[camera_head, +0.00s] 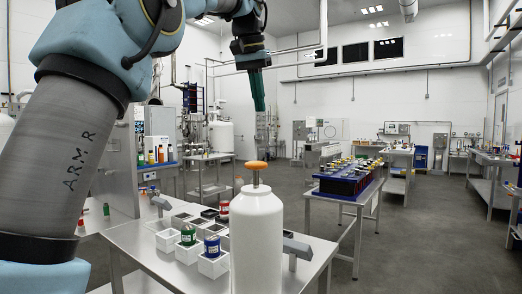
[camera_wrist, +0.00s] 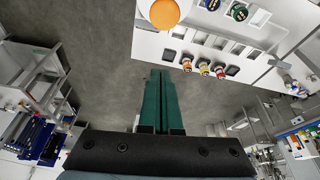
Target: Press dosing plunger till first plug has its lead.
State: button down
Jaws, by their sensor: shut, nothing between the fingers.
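The dosing plunger is an orange knob (camera_head: 256,165) on a thin stem, standing up from a tall white bottle (camera_head: 257,235) at the front of the steel table. The knob also shows at the top of the wrist view (camera_wrist: 165,14). My gripper (camera_head: 259,108) has green fingers that are shut and empty. In the head view it hangs above the knob with a clear gap; in the wrist view its fingertips (camera_wrist: 160,72) point toward the knob, apart from it. A green-topped piece (camera_head: 188,237) and a blue-topped piece (camera_head: 212,247) sit in white cups left of the bottle. I cannot tell which is the first plug.
More white cups and dark slots fill the steel table (camera_head: 150,250) behind these pieces. Red, orange and yellow-topped pieces (camera_wrist: 204,67) line its edge in the wrist view. The floor between is clear.

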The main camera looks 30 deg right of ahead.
send_over(261, 163)
jog(key=w+d, duration=0.3)
jog(key=w, duration=0.1)
notch_tip(261, 163, down, 9)
jog(key=shift+s+a+f, duration=0.1)
jog(key=shift+a+f, duration=0.15)
jog(key=shift+f, duration=0.4)
jog(key=shift+s+a+f, duration=0.1)
jog(key=shift+a+f, duration=0.15)
jog(key=shift+f, duration=0.35)
jog(key=shift+s+a+f, duration=0.1)
jog(key=shift+a+f, duration=0.05)
jog(key=shift+f, duration=0.4)
notch_tip(261, 163, down, 4)
jog(key=shift+r+b, duration=0.1)
jog(key=shift+b, duration=0.9)
